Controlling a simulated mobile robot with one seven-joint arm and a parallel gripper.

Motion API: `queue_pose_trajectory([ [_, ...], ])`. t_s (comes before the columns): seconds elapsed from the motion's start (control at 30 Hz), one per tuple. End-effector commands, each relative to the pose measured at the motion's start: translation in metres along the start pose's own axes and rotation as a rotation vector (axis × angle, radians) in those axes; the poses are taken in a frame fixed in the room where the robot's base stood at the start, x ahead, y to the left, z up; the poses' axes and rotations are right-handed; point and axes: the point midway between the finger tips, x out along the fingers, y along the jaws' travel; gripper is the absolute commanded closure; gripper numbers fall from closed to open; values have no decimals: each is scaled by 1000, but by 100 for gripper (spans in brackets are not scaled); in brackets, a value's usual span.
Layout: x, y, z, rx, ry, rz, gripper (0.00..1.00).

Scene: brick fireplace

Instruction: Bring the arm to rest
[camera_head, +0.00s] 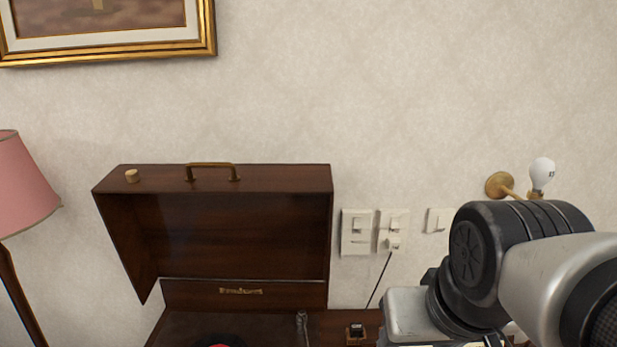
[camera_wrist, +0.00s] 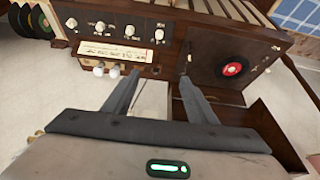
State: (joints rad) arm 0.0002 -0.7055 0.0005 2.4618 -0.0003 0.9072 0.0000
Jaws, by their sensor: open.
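My arm reaches in from the right edge of the head view, bent, in front of the wall. Its wrist is low in the picture and the fingers do not show there. In the wrist view my gripper (camera_wrist: 160,77) has its two fingers apart with nothing between them. The fingers point toward the front of a dark wooden radio and record player cabinet (camera_wrist: 185,42). I cannot tell how close the fingertips are to it.
In the head view the record player's lid (camera_head: 215,235) stands open, left of my arm. A wall lamp (camera_head: 541,174) is just above my arm, and switches (camera_head: 357,232) are to its left. A pink lamp (camera_head: 22,185) stands at far left. The wrist view shows black records (camera_wrist: 30,18).

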Motion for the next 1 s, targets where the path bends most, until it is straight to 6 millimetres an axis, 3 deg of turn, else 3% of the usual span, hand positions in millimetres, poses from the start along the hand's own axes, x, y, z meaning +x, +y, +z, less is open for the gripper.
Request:
queue_pose_trajectory([
  [0.07, -2, 0, 15, 0, 21, -1, 48],
  [0.1, -20, 0, 2, 0, 17, -1, 48],
  [0.6, -118, 0, -50, 0, 13, 0, 48],
  [1.0, -124, 0, -53, 0, 13, 0, 48],
])
